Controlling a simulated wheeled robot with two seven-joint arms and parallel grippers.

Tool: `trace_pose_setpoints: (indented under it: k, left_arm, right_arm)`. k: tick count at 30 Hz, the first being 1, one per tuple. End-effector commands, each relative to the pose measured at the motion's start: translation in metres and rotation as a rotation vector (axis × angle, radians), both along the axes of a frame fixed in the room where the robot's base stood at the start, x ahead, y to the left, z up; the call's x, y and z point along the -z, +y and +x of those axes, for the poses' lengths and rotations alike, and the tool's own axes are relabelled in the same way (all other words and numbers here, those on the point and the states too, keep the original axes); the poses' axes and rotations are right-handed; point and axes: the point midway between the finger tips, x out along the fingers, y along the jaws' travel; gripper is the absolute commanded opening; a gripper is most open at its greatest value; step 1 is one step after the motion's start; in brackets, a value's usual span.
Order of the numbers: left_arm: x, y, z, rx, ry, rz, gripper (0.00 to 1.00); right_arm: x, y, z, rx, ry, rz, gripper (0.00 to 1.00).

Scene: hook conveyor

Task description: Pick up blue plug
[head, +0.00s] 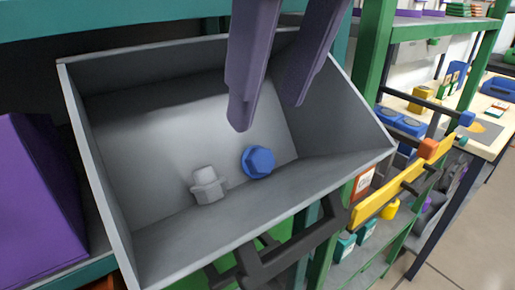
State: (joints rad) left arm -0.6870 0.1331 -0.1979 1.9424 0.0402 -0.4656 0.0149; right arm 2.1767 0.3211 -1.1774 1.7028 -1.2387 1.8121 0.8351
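The blue plug (258,162) lies on the floor of a grey bin (105,178), near the bin's front wall. It has a faceted head that faces up. My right gripper (267,117) reaches into the bin from the top of the picture. Its two dark fingers are apart with nothing between them. The fingertips are just above the blue plug in the picture, and a gap shows between them and the plug. My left gripper is not in view.
A grey plug-like part (208,185) lies in the bin left of the blue plug. The bin's walls surround both. A dark bracket (268,262) is in front of the bin, a purple box (38,205) at left. Green shelving and a yellow bar (400,190) stand at right.

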Motion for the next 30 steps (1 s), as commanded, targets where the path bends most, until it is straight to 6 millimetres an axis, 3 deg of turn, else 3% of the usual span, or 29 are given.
trace_pose_setpoints:
  k: [16,26,30]
  left_arm:
    - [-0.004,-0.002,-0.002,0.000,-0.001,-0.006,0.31]
    - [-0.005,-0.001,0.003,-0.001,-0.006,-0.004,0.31]
    - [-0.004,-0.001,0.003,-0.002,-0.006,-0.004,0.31]
  right_arm:
    - [0.070,0.008,0.024,-0.003,0.005,0.001,0.40]
    - [0.080,0.010,0.028,-0.003,0.003,0.003,0.40]
    - [0.080,0.010,0.028,-0.003,0.003,0.004,0.21]
